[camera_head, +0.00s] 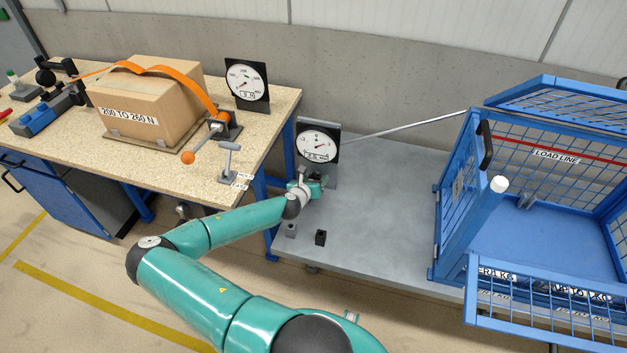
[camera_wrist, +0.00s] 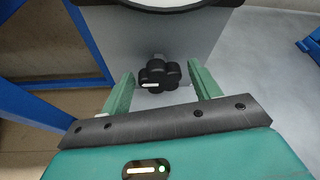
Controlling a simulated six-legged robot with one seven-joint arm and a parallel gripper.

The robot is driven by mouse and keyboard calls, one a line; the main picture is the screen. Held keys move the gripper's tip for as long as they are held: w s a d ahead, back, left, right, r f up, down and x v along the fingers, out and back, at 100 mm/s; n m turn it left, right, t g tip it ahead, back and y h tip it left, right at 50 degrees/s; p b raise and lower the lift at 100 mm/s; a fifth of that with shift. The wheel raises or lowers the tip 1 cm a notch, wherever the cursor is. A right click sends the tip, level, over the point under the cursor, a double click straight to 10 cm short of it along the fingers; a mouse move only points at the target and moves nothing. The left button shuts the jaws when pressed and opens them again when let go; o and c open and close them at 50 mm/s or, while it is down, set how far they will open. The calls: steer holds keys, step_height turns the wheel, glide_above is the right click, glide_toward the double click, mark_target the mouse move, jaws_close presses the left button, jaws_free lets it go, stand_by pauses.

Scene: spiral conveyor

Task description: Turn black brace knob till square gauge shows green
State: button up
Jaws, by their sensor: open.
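The black brace knob (camera_wrist: 158,75) is lobed, with a white mark on it. In the wrist view it sits on a grey upright plate (camera_wrist: 115,42), between the two open green fingers of my gripper (camera_wrist: 160,85). I cannot tell whether either finger touches it. The square gauge (camera_head: 318,146) has a black frame and a round white dial with a needle and a small readout. No green shows on it in the head view. In the wrist view only its lower edge (camera_wrist: 165,5) shows. In the head view my gripper (camera_head: 308,184) is just below this gauge and hides the knob.
A second square gauge (camera_head: 246,80) stands on the wooden bench (camera_head: 75,128) beside a strapped cardboard box (camera_head: 150,92). A blue mesh cage (camera_head: 452,215) stands right on the grey table (camera_head: 375,205). A rod (camera_head: 405,124) runs to the cage.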

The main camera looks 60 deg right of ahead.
steer(key=c, duration=1)
steer(key=shift+o, duration=0.2)
steer(key=shift+m, duration=0.3)
steer(key=m+t, duration=0.3)
steer(key=shift+s+m+y, duration=0.25)
steer(key=shift+m+y, duration=0.05)
steer(key=shift+s+m+t, duration=0.1)
steer(key=shift+m+t, duration=0.7)
steer(key=shift+m, duration=0.4)
steer(key=shift+f+m+t+h, duration=0.15)
steer(key=shift+m+t+h, duration=0.25)
steer(key=shift+m+t, duration=0.75)
steer(key=shift+m+g, duration=0.25)
steer(key=shift+m, duration=0.1)
